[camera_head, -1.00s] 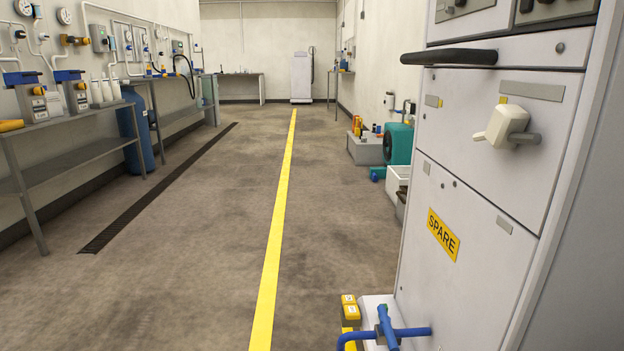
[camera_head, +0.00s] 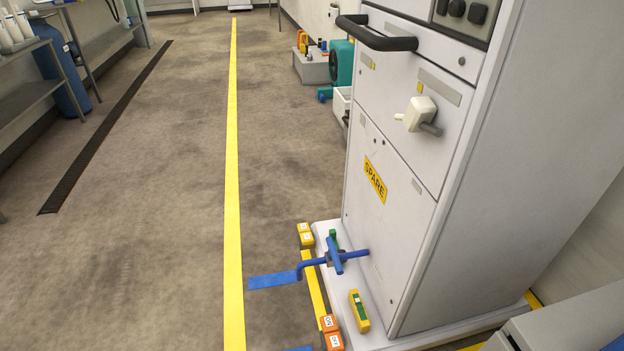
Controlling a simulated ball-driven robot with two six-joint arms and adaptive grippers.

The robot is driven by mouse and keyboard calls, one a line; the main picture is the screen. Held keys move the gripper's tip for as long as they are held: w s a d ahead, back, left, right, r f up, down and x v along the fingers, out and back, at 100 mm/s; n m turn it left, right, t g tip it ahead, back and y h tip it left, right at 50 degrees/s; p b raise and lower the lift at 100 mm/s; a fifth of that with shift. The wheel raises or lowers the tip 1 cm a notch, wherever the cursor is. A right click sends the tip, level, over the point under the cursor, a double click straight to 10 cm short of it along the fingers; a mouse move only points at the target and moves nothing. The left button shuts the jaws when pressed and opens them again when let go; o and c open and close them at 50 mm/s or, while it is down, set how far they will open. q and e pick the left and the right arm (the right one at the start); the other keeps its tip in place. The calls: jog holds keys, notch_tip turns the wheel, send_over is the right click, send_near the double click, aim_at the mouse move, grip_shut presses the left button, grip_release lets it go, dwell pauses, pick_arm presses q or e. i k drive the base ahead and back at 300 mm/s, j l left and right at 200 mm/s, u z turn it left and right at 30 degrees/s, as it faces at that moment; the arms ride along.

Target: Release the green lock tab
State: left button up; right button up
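A small green tab (camera_head: 333,235) stands at the base of the white cabinet marked SPARE (camera_head: 440,150), low on its left side. It sits just behind a blue lever (camera_head: 335,257) with a blue bent bar, which partly hides it. I cannot tell the tab's exact position. Neither of my grippers shows in the head view.
A yellow box with a green face (camera_head: 359,310) lies on the cabinet's white base.

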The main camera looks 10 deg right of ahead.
aim_at(333, 233)
jog(key=i+z, duration=0.1)
jog(key=z, duration=0.35)
jog(key=i+j+z, duration=0.1)
jog(key=z, duration=0.4)
jog(key=i+j+z, duration=0.2)
jog(key=j, duration=0.25)
jog(key=i+j+z, duration=0.2)
jog(key=j, duration=0.25)
jog(key=j+z, duration=0.2)
jog(key=j, duration=0.3)
jog(key=i+j+z, duration=0.2)
jog(key=j, duration=0.9)
jog(key=i+j, duration=0.15)
jog(key=j, duration=0.95)
jog(key=i+z, duration=0.05)
